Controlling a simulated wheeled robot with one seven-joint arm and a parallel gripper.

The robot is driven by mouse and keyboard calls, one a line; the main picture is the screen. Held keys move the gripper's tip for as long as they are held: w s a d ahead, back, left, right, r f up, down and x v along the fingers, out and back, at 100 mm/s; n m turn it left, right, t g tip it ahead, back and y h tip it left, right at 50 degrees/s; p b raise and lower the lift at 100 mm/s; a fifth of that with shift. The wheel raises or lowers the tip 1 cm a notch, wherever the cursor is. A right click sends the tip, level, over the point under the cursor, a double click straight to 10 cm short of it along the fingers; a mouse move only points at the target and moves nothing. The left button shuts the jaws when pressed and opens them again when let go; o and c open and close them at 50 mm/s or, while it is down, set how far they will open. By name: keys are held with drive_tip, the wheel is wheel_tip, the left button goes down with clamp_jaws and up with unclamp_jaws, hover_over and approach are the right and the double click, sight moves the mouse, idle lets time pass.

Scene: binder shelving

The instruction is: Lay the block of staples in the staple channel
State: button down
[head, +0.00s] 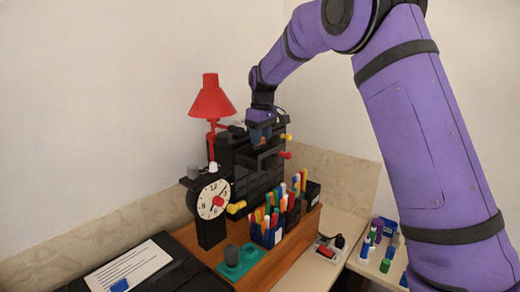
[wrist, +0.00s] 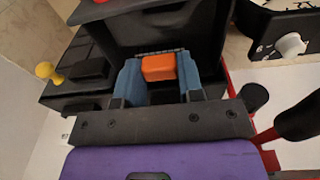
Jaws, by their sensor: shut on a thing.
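My gripper (head: 262,138) is above the top of the black drawer cabinet (head: 262,185), pointing down. In the wrist view its two blue fingers (wrist: 160,60) close on a grey ridged strip, which looks like the block of staples (wrist: 162,52), at the tips. An orange block (wrist: 158,68) shows between the fingers, nearer the palm; I cannot tell what it belongs to. Black surfaces (wrist: 165,22) lie just beyond the fingertips. I cannot make out the staple channel in either view.
A red lamp (head: 211,100) and a clock (head: 212,205) stand left of the cabinet. Pen holders (head: 268,235) and a teal tray (head: 238,264) are in front, on the wooden top. Coloured knobs stick out from the cabinet, one of them red (head: 286,155). Bottles (head: 385,250) stand at the right.

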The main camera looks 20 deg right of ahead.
sight(260, 148)
drive_tip(key=shift+f, duration=2)
drive_tip(key=shift+f, duration=0.15)
drive_tip(key=c, duration=0.8)
unclamp_jaws()
drive_tip(key=shift+o, duration=0.2)
